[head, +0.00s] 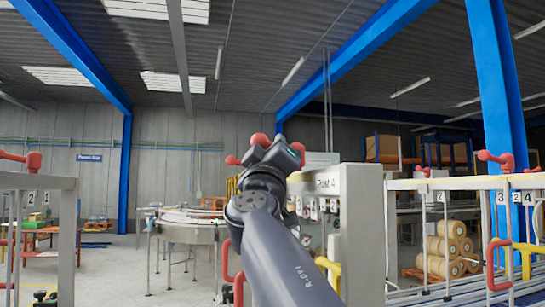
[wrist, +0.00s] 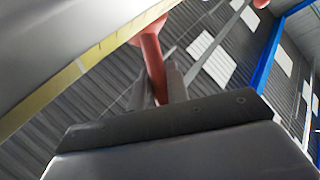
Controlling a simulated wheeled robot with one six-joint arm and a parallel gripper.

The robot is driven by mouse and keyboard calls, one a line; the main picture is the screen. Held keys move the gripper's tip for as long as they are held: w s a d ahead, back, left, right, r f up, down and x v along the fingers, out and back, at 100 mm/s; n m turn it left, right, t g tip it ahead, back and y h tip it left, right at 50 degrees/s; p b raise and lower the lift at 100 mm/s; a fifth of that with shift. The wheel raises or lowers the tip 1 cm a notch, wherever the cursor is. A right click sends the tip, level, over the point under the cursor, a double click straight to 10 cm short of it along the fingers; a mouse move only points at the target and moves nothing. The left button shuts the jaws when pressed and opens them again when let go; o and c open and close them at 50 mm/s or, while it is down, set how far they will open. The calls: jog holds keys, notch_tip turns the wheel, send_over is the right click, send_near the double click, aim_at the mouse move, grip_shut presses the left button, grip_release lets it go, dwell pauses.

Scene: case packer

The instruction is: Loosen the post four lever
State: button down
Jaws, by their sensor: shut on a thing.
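The post four lever is red; its knob (head: 260,140) shows above my gripper (head: 276,153) in the head view. In the wrist view the red lever (wrist: 153,62) stands between the fingers of my gripper (wrist: 163,85), which are shut on it. Most of the lever's mount is hidden behind my gripper and arm in the head view. The pale post (head: 355,230) is labelled "Post 4" and stands right behind my arm. I cannot tell from these views how far the lever is turned.
Other posts with red levers stand at the left (head: 28,160) and right (head: 496,160). A round conveyor table (head: 188,218) lies behind, left of my arm. Rolls (head: 440,250) are stacked at right. Red handles (head: 228,262) sit low beside my arm. Open floor shows at the left centre.

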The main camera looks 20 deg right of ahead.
jog(key=shift+s+d+y, duration=0.1)
jog(key=shift+s+y, duration=0.05)
jog(key=shift+y, duration=0.25)
jog(key=c, duration=1.4)
grip_release()
jog(key=shift+o, duration=0.2)
jog(key=shift+f, duration=0.1)
jog(key=shift+s+f+b, duration=0.2)
jog(key=shift+s+b, duration=0.05)
jog(key=shift+b, duration=0.2)
jog(key=b+v, duration=0.6)
jog(key=v, duration=0.4)
jog(key=shift+w+f, duration=0.1)
